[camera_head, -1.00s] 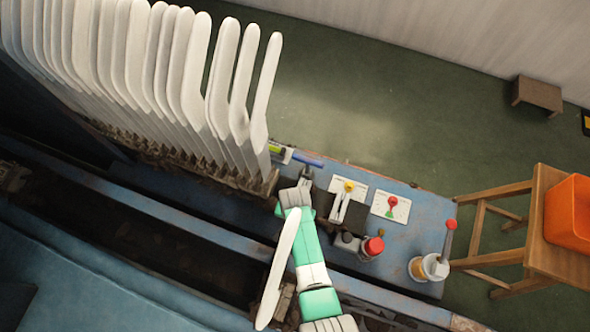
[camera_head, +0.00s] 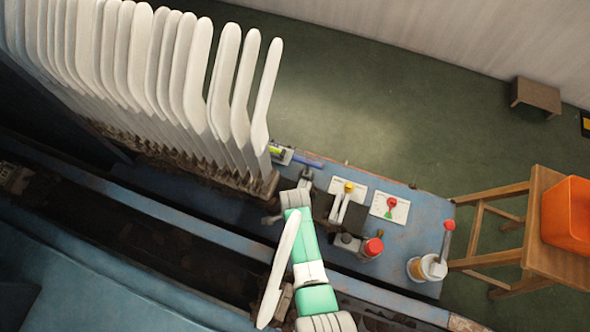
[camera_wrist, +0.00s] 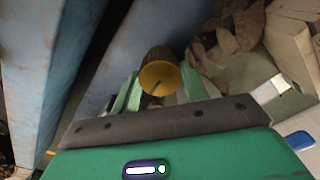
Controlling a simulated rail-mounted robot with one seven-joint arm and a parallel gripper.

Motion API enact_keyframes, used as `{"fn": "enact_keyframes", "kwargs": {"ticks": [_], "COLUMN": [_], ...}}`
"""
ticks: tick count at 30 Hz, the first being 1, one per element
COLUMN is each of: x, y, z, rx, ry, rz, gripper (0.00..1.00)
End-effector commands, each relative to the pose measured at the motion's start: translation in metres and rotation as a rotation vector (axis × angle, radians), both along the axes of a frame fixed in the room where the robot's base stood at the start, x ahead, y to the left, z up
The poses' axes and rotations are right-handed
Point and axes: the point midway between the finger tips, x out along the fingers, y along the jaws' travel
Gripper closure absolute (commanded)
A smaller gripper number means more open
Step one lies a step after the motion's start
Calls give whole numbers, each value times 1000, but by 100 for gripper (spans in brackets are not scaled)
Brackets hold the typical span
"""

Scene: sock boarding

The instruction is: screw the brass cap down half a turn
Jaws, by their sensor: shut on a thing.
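The brass cap (camera_wrist: 160,76) shows in the wrist view as a short round yellow cylinder with a dark mark on its end face. My gripper (camera_wrist: 161,86) is shut on it, with one pale green finger on each side. The cap's far side and whatever it sits on are hidden behind it. In the head view my arm reaches up to the blue bench, and I cannot make out the cap between my fingers there.
A row of white sock forms (camera_head: 240,90) stands left of my arm. An orange bin (camera_head: 567,215) sits on a wooden stool (camera_head: 535,215).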

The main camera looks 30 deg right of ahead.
Motion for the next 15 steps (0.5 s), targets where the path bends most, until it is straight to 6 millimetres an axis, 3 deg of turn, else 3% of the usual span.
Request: {"fn": "enact_keyframes", "kwargs": {"ticks": [15], "x": [0], "y": [0], "z": [0], "rx": [-1], "ry": [0], "rz": [-28], "gripper": [79]}}
